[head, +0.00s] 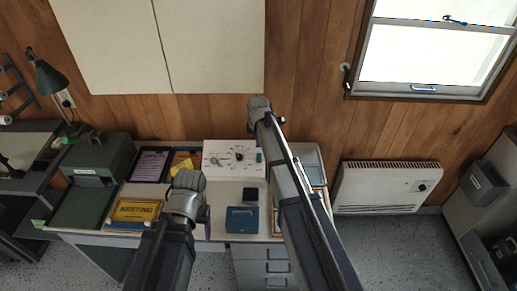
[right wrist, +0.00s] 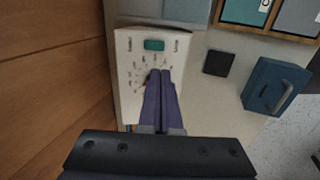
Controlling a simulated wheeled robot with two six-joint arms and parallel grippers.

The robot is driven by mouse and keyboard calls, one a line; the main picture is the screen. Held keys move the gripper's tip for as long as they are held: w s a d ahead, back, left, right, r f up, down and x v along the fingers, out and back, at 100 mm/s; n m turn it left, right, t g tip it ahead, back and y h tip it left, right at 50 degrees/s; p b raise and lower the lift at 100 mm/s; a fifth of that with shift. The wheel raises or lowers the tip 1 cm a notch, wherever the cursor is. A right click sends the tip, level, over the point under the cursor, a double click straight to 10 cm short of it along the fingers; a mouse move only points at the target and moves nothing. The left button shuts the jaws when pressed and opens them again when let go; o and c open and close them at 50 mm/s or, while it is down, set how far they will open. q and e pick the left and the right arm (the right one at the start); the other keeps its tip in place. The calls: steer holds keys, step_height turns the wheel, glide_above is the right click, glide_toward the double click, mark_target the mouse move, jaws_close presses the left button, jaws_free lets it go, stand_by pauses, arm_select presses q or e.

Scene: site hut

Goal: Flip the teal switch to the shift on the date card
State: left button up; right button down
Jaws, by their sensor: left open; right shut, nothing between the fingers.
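A white panel (head: 222,172) stands at the back of the desk; it also fills the middle of the right wrist view (right wrist: 127,80). The teal switch (head: 259,157) is on its right side and shows as a teal rectangle (right wrist: 154,45) between two small dark marks, too small to read. My right gripper (right wrist: 158,74) is shut and empty, its fingertips over the panel's small dial marks, apart from the teal switch. My left gripper (head: 187,182) is over the desk's left part, its fingers not clearly visible. I cannot tell which item is the date card.
A yellow MEETING sign (head: 137,210), a dark-framed purple sheet (head: 150,166) and a yellow paper (head: 182,160) lie left of the panel. A blue box (head: 242,220) and a small black block (head: 250,194) are in front. A green case (head: 100,155) is at the left.

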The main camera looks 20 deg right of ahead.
mark_target(259, 160)
steer(key=b+x, duration=1.2)
steer(key=x, duration=0.1)
steer(key=shift+w+f+b, duration=0.15)
steer(key=shift+f+b, duration=0.1)
steer(key=shift+b, duration=0.05)
steer(key=shift+s+f+t+b, duration=0.3)
steer(key=shift+f+b, duration=0.25)
steer(key=shift+b, duration=0.2)
steer(key=shift+r+t, duration=0.2)
steer(key=shift+t, duration=0.1)
steer(key=shift+w+r, duration=0.1)
steer(key=shift+w, duration=0.05)
steer(key=shift+r, duration=0.1)
steer(key=shift+w+r+p, duration=0.15)
steer(key=shift+r+p, duration=0.3)
steer(key=shift+p, duration=0.3)
steer(key=shift+r, duration=0.1)
